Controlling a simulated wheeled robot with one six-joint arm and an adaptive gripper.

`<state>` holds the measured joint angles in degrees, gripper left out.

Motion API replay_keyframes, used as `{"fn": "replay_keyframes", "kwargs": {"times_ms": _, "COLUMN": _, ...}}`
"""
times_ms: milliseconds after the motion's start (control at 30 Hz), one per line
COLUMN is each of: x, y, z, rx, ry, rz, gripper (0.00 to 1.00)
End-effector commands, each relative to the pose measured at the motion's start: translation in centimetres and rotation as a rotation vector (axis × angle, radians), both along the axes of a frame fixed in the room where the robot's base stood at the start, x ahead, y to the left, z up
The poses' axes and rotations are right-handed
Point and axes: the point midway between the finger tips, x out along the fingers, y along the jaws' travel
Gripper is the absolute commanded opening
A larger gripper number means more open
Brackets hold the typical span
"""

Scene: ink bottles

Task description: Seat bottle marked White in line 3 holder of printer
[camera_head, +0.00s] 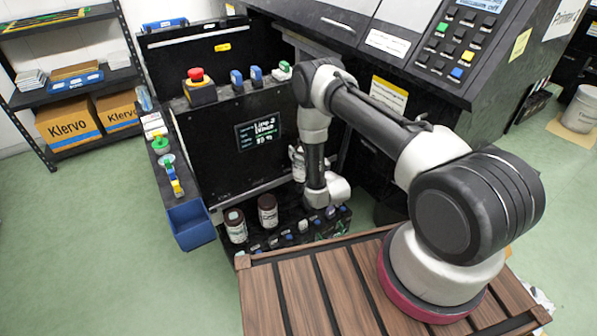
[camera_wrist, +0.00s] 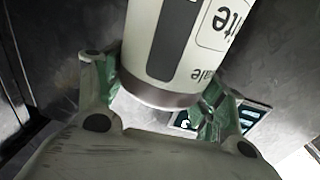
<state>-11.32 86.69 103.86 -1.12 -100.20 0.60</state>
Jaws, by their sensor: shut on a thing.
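The bottle (camera_wrist: 178,45) with a white label is between my gripper's (camera_wrist: 158,95) green-tipped fingers in the wrist view. Part of a word ending in "ite" shows on its label. My gripper is shut on it. In the head view a white bottle (camera_head: 298,165) shows partly behind my arm, in front of the printer's dark front panel. The printer screen (camera_head: 258,131) shows a line beginning "Line", with the rest small. The holder and the bottle's lower end are hidden by my arm in the head view, so I cannot tell whether they touch.
Two brown-capped bottles, one on the left (camera_head: 236,226) and one beside it (camera_head: 268,211), stand on the low black ledge (camera_head: 290,236) with several small coloured parts. A blue bin (camera_head: 190,224) hangs at the left. A red stop button (camera_head: 196,75) tops the panel.

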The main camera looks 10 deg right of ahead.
Motion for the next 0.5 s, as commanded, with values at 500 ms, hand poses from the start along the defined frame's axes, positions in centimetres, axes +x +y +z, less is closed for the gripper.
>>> {"fn": "replay_keyframes", "kwargs": {"times_ms": 500, "x": 0.3, "y": 1.8, "z": -11.1, "rx": -0.01, "ry": -0.01, "rz": 0.098, "gripper": 0.1}}
